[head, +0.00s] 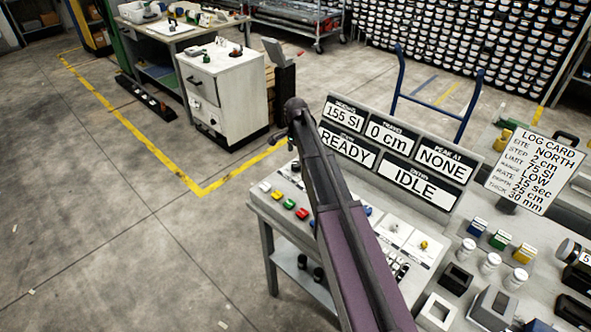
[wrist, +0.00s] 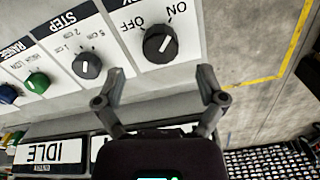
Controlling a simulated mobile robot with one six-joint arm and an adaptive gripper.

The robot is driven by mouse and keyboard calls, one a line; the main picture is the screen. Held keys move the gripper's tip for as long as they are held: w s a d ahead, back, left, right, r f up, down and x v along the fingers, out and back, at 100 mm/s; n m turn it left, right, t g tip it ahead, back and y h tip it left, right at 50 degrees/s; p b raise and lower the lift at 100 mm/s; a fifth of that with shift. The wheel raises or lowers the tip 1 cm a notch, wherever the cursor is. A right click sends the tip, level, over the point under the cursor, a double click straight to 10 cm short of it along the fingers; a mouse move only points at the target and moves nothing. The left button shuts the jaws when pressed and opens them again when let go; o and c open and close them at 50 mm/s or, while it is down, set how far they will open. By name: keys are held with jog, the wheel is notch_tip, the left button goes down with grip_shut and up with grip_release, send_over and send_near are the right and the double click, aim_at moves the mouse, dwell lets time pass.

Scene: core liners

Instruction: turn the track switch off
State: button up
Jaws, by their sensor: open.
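The track switch (wrist: 160,43) is a round black knob on a white plate, with OFF and ON printed beside it, upside down in the wrist view. Its plate label is mostly cut off at the picture's edge. The white mark on the knob appears to point towards ON. My gripper (wrist: 160,75) is open and empty, its two fingers spread apart below the knob in the wrist view. No contact with the knob shows. In the head view my arm covers part of the console, and the fingers are not clear there.
The step knob (wrist: 87,64), a green knob (wrist: 36,83) and a blue knob (wrist: 8,94) sit beside the switch. The display board (head: 395,152) stands upright behind the console and reads 155, 0 cm, READY, NONE and IDLE. A log card (head: 535,170) stands to the right.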

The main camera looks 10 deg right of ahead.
aim_at(296, 164)
jog(key=shift+f+b, duration=2.3)
jog(key=shift+f, duration=0.3)
jog(key=c, duration=1.1)
